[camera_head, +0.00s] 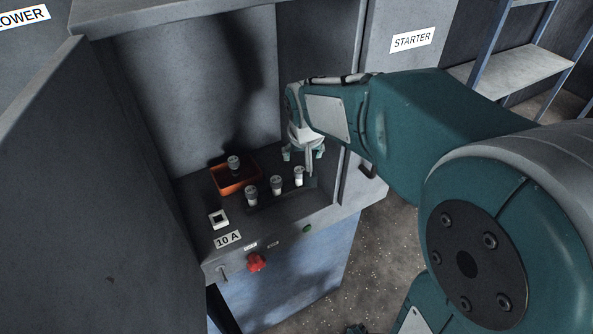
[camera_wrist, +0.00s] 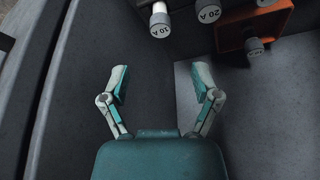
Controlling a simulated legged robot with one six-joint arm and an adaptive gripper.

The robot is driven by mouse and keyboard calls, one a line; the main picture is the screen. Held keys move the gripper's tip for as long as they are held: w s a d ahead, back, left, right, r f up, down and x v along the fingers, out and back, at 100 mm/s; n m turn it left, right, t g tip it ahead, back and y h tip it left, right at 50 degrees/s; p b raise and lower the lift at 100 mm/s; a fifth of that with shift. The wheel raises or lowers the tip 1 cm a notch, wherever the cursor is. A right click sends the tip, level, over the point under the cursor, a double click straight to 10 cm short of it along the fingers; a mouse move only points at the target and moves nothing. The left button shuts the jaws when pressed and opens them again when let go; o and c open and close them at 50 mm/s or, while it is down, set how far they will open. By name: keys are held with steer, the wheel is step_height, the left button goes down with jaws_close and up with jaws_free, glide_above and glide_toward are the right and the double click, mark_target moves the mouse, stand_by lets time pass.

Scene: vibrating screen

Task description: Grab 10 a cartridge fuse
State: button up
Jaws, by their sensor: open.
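The wrist view shows a white and grey cartridge fuse marked 10 A (camera_wrist: 160,22) at the top middle. A fuse marked 20 A (camera_wrist: 208,11) is right of it. In the head view a left fuse (camera_head: 251,196), a middle fuse (camera_head: 277,185) and a right fuse (camera_head: 299,177) stand in a row; their markings are too small to read. Another fuse (camera_head: 233,163) stands in the orange tray (camera_head: 222,187); it also shows in the wrist view (camera_wrist: 254,46). My gripper (camera_wrist: 161,82) is open and empty, its fingers apart from the fuses. It also shows near the right fuse in the head view (camera_head: 302,154).
The cabinet's left panel (camera_head: 90,190) and back wall (camera_head: 195,90) enclose the shelf. A white switch (camera_head: 219,219) and a 10 A label (camera_head: 228,239) are at the front left. A red knob (camera_head: 257,262) is on the front face. A STARTER sign (camera_head: 411,39) is at the right.

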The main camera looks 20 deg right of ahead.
mark_target(300, 171)
steer(key=x, duration=1.1)
jaws_close()
